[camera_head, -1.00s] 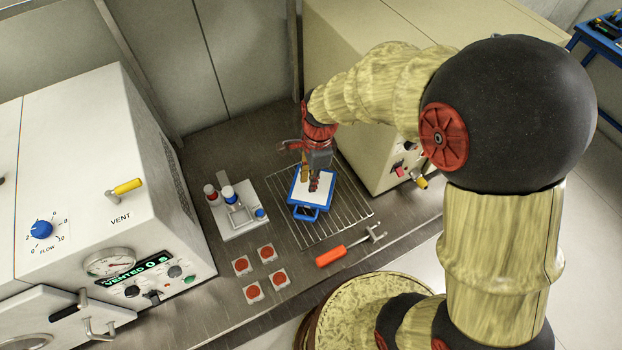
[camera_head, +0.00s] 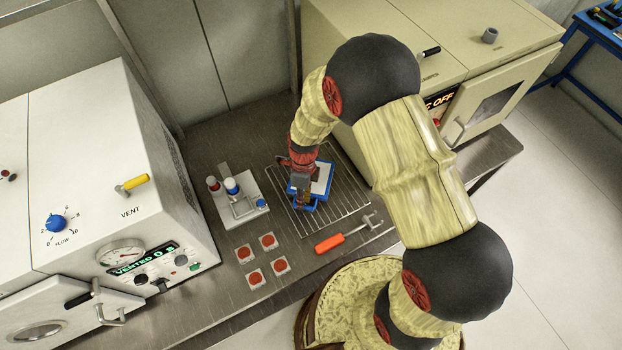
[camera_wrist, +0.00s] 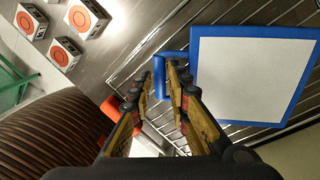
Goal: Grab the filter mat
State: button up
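The filter mat is a white square sheet in a blue frame (camera_head: 323,179) with a blue handle on its near side. It lies on the wire rack, and my gripper partly covers it in the head view. In the wrist view the filter mat (camera_wrist: 250,75) fills the upper right, with its blue handle (camera_wrist: 160,80) left of it. My gripper (camera_wrist: 161,72) points down at the handle, fingers apart, one on each side of it as seen there. I cannot tell whether they touch it. In the head view my gripper (camera_head: 303,203) is over the handle side.
The wire rack (camera_head: 345,208) lies on the steel bench. A white fixture (camera_head: 241,205) with red and blue knobs stands left of it. Several red-topped square pieces (camera_head: 268,241) and an orange-handled tool (camera_head: 330,244) lie in front. A beige oven and a white vacuum unit flank the bench.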

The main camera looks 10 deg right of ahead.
jog(key=shift+s+f, duration=0.15)
jog(key=shift+f, duration=0.75)
jog(key=shift+c, duration=0.6)
grip_shut()
